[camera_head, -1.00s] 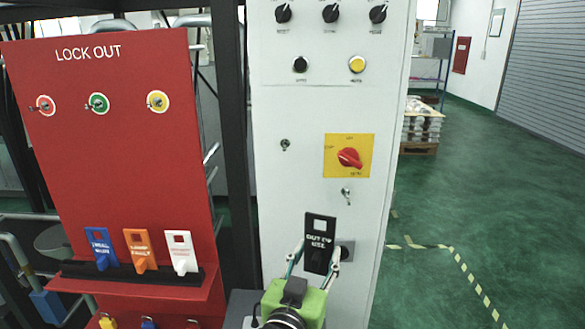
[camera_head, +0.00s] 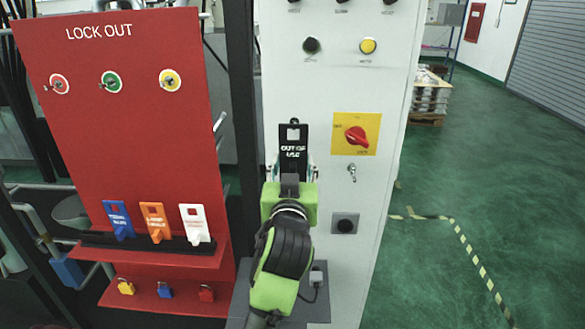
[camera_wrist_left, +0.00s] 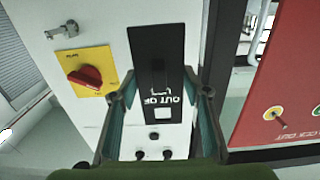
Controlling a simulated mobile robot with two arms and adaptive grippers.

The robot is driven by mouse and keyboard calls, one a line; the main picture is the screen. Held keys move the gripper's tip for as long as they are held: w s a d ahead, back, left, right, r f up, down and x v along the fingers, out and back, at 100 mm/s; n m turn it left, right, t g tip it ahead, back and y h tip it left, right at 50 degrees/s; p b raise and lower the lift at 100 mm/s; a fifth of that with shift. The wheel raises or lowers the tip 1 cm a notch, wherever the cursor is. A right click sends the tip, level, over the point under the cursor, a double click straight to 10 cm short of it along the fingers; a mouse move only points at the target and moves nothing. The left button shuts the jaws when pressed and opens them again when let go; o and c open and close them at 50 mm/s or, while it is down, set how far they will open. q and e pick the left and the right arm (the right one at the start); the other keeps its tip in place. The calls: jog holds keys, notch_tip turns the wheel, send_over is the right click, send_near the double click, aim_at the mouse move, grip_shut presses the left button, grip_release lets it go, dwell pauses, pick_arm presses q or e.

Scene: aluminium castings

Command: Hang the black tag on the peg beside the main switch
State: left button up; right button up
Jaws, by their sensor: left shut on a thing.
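The black tag (camera_head: 293,160), with white "OUT OF USE" lettering and a square hole near its top, is upright before the white cabinet. My left gripper (camera_head: 291,173) is shut on the tag from below. In the left wrist view the tag (camera_wrist_left: 152,62) appears upside down between the fingers (camera_wrist_left: 158,95). The main switch (camera_head: 356,137), a red knob on a yellow plate, is to the tag's right. The tip of a peg (camera_head: 294,121) shows at the tag's top edge, just above the hole; the rest is hidden. I cannot tell if they touch.
Another peg (camera_head: 352,171) sticks out below the switch. The white cabinet (camera_head: 385,200) also has a dark socket (camera_head: 345,223). The red LOCK OUT board (camera_head: 130,130) stands left, with blue, orange and white tags (camera_head: 195,224) on its shelf. A dark post (camera_head: 240,120) separates them.

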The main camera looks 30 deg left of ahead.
pick_arm(q)
jog(key=shift+w+a, duration=0.35)
jog(key=shift+w, duration=0.05)
jog(key=shift+b+x, duration=0.3)
jog(key=shift+x, duration=1.2)
jog(key=shift+w+a+f, duration=0.25)
jog(key=shift+w+a, duration=0.1)
jog(key=shift+w, duration=0.3)
jog(key=shift+w+a+f+b, duration=0.25)
jog(key=shift+w+f+b, duration=0.15)
jog(key=shift+w, duration=0.05)
jog(key=o, duration=1.2)
